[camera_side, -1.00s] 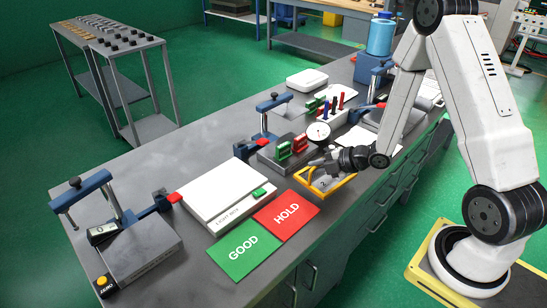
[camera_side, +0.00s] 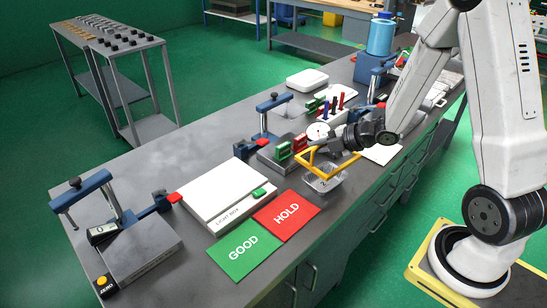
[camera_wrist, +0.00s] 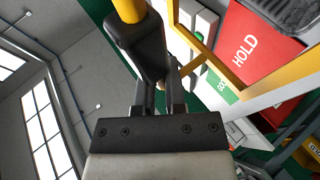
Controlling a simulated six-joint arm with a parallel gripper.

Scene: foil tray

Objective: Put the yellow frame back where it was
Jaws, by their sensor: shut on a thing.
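My gripper (camera_side: 322,146) is shut on the yellow frame (camera_side: 345,167) at its far side and holds it up in the air. The frame looks roughly level, over and a little behind the foil tray (camera_side: 322,184). The tray is silver and empty-looking. It stands on the bench beside the red HOLD mat, apart from the frame. A ribbed grey thing at the wrist view's top right looks like the tray (camera_wrist: 285,14).
The red HOLD mat (camera_side: 287,215) and green GOOD mat (camera_side: 243,249) lie left of the tray. The white light box (camera_side: 215,194) is behind them. The bench's front edge is near.

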